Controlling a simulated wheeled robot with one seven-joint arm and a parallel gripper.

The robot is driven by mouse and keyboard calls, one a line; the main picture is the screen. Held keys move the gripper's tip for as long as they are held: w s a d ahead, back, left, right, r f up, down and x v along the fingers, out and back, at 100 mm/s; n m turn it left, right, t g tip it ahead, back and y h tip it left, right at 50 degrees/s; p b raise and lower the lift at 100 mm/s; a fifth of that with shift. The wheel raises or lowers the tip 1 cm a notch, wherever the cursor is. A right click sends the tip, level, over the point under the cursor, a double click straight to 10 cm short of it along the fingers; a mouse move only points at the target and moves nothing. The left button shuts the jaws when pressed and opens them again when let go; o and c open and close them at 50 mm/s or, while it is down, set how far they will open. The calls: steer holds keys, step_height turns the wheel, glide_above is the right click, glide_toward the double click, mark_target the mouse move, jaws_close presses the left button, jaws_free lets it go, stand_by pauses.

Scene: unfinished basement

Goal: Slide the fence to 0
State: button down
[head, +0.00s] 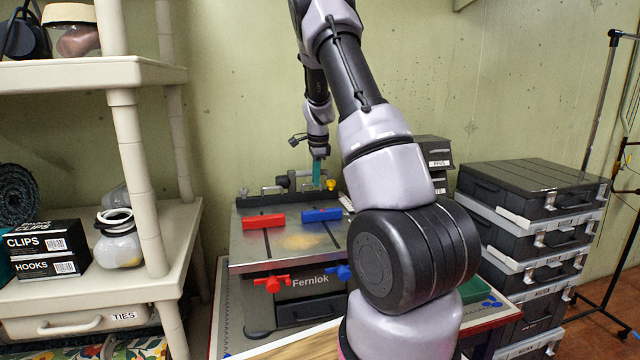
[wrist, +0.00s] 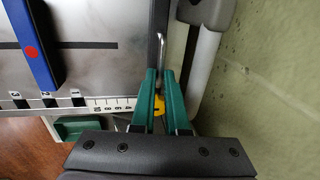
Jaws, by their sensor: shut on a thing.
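A bench machine marked Fernlok (head: 310,282) has a metal top. A dark bar that looks like the fence (head: 275,199) runs along its back edge; it also shows in the wrist view (wrist: 158,18). My gripper (head: 317,180) reaches down at the bar's right end. In the wrist view its green fingers (wrist: 160,80) are closed around a bent metal rod (wrist: 161,45) beside the bar. A yellow piece (wrist: 158,105) shows between and below the fingers, at the right of a white numbered scale (wrist: 110,105). Its exact reading is hidden by the fingers.
A red block (head: 264,220) and a blue block (head: 321,215) lie on the machine top. Red (head: 272,284) and blue (head: 344,272) knobs are in front. Shelves (head: 90,75) stand left, stacked cases (head: 530,190) right. The wall (wrist: 270,80) is close behind the gripper.

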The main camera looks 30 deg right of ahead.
steer(key=shift+w+d+r, duration=0.1)
steer(key=shift+w, duration=0.4)
steer(key=c, duration=0.9)
jaws_free()
steer(key=shift+w, duration=0.1)
steer(key=r, duration=0.3)
steer(key=s+r, duration=0.1)
steer(key=r, duration=0.3)
steer(key=s+r, duration=0.1)
steer(key=r, duration=0.2)
steer(key=shift+s+a+r, duration=0.15)
steer(key=shift+a+r, duration=0.05)
steer(key=shift+r, duration=0.05)
